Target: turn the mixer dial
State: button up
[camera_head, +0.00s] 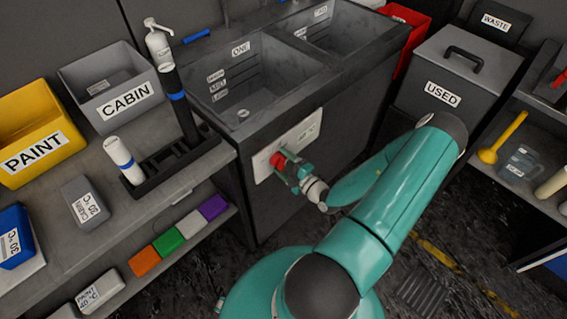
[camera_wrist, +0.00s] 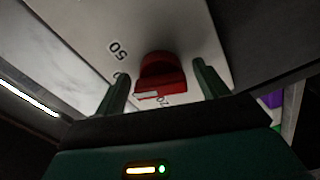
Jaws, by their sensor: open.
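The mixer dial is a red knob (camera_head: 278,160) on a pale panel (camera_head: 303,137) on the front of the grey double sink. In the wrist view the red dial (camera_wrist: 162,76) stands between my fingers, with the numbers 50 and 20 and another partly hidden mark printed around it. My gripper (camera_wrist: 160,88) is open, one finger on each side of the dial, with a gap visible at both sides. In the head view my gripper (camera_head: 287,167) is at the dial and partly covers it.
The sink (camera_head: 240,132) has two basins. A workbench (camera_head: 60,185) to the left holds a yellow PAINT bin (camera_head: 38,115), a grey CABIN bin (camera_head: 85,75) and bottles. A USED bin (camera_head: 420,105) stands at the right. Dark floor is open in front.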

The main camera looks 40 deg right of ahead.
jog(key=s, duration=1.3)
jog(key=shift+s+d, duration=0.2)
jog(key=shift+s, duration=0.2)
jog(key=w+a+r+n+g+y, duration=0.3)
jog(key=a+r+n+g+y, duration=0.35)
jog(key=n, duration=0.95)
jog(key=w+a+r+n+g+y, duration=0.3)
jog(key=a+r+n+g, duration=0.5)
jog(key=a+r+n, duration=0.5)
jog(key=s+a+r+n+t+h, duration=0.1)
jog(key=a+r+n+h, duration=0.3)
jog(key=r+n, duration=0.5)
jog(key=s+a+r+n+t+h, duration=0.1)
jog(key=a+r+n+h, duration=0.3)
jog(key=r+n, duration=0.6)
jog(key=s+n+h, duration=0.1)
jog(key=n+h, duration=0.1)
jog(key=n, duration=0.7)
jog(key=shift+s+r+n, duration=0.25)
jog(key=shift+s+n, duration=0.05)
jog(key=shift+s, duration=0.1)
